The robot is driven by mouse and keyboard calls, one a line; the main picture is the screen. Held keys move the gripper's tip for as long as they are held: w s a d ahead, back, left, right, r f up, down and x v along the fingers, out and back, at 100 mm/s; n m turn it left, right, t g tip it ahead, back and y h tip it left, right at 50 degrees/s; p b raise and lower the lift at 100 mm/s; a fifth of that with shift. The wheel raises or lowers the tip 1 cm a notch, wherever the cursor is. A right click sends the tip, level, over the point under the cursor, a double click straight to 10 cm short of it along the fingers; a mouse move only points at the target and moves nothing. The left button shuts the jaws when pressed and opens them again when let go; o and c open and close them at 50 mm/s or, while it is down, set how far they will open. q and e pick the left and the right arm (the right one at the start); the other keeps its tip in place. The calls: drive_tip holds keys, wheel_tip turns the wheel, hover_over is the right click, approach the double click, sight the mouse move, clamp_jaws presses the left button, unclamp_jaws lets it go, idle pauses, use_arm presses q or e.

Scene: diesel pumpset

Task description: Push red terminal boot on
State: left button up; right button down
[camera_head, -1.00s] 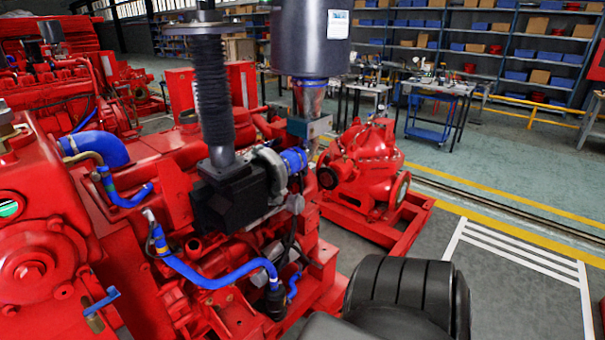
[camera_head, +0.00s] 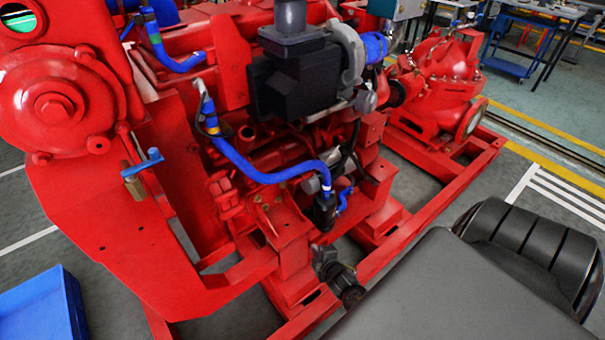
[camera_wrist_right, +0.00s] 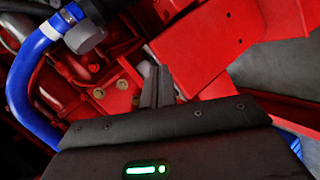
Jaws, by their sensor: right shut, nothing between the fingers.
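I cannot pick out the red terminal boot against the red engine (camera_head: 215,195) in either view. My right gripper (camera_head: 322,258) shows in the head view as a small dark shape low beside the engine's red base frame. Its two dark fingers are together and empty in the wrist view (camera_wrist_right: 157,86), pointing at red metal brackets and bolts. A blue hose (camera_head: 250,172) ends in a dark fitting (camera_head: 325,209) above the gripper; the hose also shows at the left of the wrist view (camera_wrist_right: 22,90). My left gripper is out of view.
A red pump (camera_head: 440,85) stands behind on the red base frame (camera_head: 445,195). A brass padlock with a blue part (camera_head: 142,172) hangs at the left. A blue crate (camera_head: 40,310) is on the floor at the lower left.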

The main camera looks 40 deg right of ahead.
sight(306, 176)
drive_tip(key=w+r+n+t+h+b, duration=0.1)
drive_tip(key=w+r+n+t+b, duration=0.4)
drive_tip(key=r, duration=0.9)
drive_tip(key=shift+m, duration=0.7)
drive_tip(key=x, duration=1.1)
drive_tip(key=shift+w+d, duration=0.3)
drive_tip(key=shift+d, duration=0.1)
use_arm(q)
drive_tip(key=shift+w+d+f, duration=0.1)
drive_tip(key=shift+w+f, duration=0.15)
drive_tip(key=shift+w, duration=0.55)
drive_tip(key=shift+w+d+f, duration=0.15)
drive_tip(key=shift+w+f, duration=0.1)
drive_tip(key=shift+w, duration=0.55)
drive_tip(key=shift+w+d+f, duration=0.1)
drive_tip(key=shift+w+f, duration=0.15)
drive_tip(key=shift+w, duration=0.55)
use_arm(e)
drive_tip(key=shift+s+d, duration=0.2)
drive_tip(key=shift+d, duration=1.75)
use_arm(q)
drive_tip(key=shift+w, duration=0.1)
